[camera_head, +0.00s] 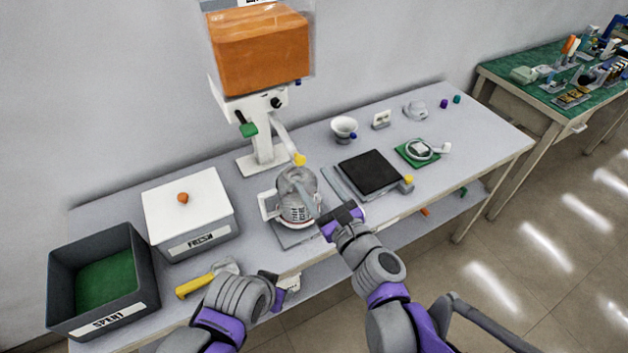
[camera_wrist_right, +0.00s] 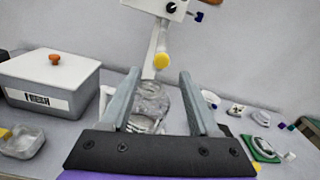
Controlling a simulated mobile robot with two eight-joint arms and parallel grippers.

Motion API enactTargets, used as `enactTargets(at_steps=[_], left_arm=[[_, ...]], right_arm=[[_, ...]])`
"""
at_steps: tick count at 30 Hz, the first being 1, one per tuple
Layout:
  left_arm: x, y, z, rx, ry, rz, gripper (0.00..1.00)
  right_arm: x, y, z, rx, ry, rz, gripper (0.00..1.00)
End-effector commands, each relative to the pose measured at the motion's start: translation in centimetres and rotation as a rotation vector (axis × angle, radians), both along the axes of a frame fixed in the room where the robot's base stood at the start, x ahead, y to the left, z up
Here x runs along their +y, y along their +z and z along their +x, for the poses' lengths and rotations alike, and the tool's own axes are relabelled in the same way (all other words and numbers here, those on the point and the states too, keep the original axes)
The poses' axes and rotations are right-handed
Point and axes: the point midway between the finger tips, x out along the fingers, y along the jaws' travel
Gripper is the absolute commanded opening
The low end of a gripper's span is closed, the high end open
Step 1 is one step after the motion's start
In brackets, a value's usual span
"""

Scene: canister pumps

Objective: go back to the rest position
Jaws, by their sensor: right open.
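My right gripper (camera_head: 328,212) is in front of and to the right of a clear, rounded glass vessel (camera_head: 297,190) on a grey plate. In the right wrist view my right gripper (camera_wrist_right: 168,105) is open, with two grey fingers apart. The vessel (camera_wrist_right: 152,104) shows between them, and I cannot tell whether they touch it. My left gripper (camera_head: 280,283) is low at the table's front edge, and its jaws are too unclear to judge.
A dispenser stand (camera_head: 262,140) with an orange block and yellow-tipped spout rises behind the vessel. The FRESH box (camera_head: 190,200) and SPENT bin (camera_head: 95,290) stand left. A dark pad (camera_head: 370,172) and green board (camera_head: 408,158) lie right. A yellow-handled scoop (camera_head: 200,285) lies near the front edge.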

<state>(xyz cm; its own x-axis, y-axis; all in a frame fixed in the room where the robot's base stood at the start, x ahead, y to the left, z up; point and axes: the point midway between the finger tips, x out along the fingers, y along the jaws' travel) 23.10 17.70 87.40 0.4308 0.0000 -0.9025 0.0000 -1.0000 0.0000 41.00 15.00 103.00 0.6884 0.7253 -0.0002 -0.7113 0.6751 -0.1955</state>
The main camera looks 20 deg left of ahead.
Motion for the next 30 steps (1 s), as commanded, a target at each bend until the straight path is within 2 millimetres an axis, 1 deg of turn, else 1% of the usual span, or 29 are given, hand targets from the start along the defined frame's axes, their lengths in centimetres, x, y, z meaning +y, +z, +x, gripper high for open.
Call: enactTargets(at_steps=[7,9,11,14,17,18,20,21,23,24,26,27,29,30], left_arm=[[0.0,0.0,0.0,0.0,0.0,0.0,0.5],[0.0,0.1,0.0,0.0,0.0,0.0,0.5],[0.0,0.3,0.1,-0.001,0.0,0.0,0.5],[0.0,0.8,0.1,-0.003,0.0,0.0,0.5],[0.0,1.5,0.3,-0.006,0.0,0.0,0.5],[0.0,1.8,0.4,-0.007,0.0,0.0,0.5],[0.0,2.3,0.5,-0.009,0.0,0.0,0.5],[0.0,2.6,0.5,-0.01,0.0,0.0,0.5],[0.0,3.0,0.6,-0.012,0.0,0.0,0.5],[0.0,3.3,0.7,-0.014,0.0,0.0,0.5],[0.0,3.7,0.8,-0.016,0.0,0.0,0.5],[0.0,4.0,0.9,-0.017,0.0,0.0,0.5],[0.0,4.4,1.0,-0.019,0.0,0.0,0.5],[0.0,4.6,1.1,-0.021,0.0,0.0,0.5]], right_arm=[[0.0,0.0,0.0,-0.002,0.001,-0.002,0.62],[-0.3,0.2,-0.1,-0.022,0.004,-0.028,0.62],[-0.8,0.4,-0.4,-0.068,0.013,-0.085,0.62],[-2.5,0.7,-1.4,-0.205,0.045,-0.272,0.62],[-5.1,0.3,-3.0,-0.386,0.111,-0.552,0.62],[-6.3,-0.2,-3.8,-0.457,0.148,-0.677,0.62],[-8.2,-1.2,-4.9,-0.553,0.21,-0.864,0.62],[-9.6,-2.0,-5.8,-0.608,0.258,-0.987,0.62],[-12.0,-3.3,-7.0,-0.683,0.341,-1.172,0.62],[-13.8,-4.3,-7.9,-0.721,0.405,-1.292,0.62],[-16.7,-5.7,-9.2,-0.77,0.51,-1.471,0.62],[-18.7,-6.6,-10.2,-0.792,0.587,-1.582,0.62],[-21.8,-7.8,-11.6,-0.81,0.708,-1.733,0.62],[-23.8,-8.4,-12.5,-0.816,0.79,-1.821,0.62]])
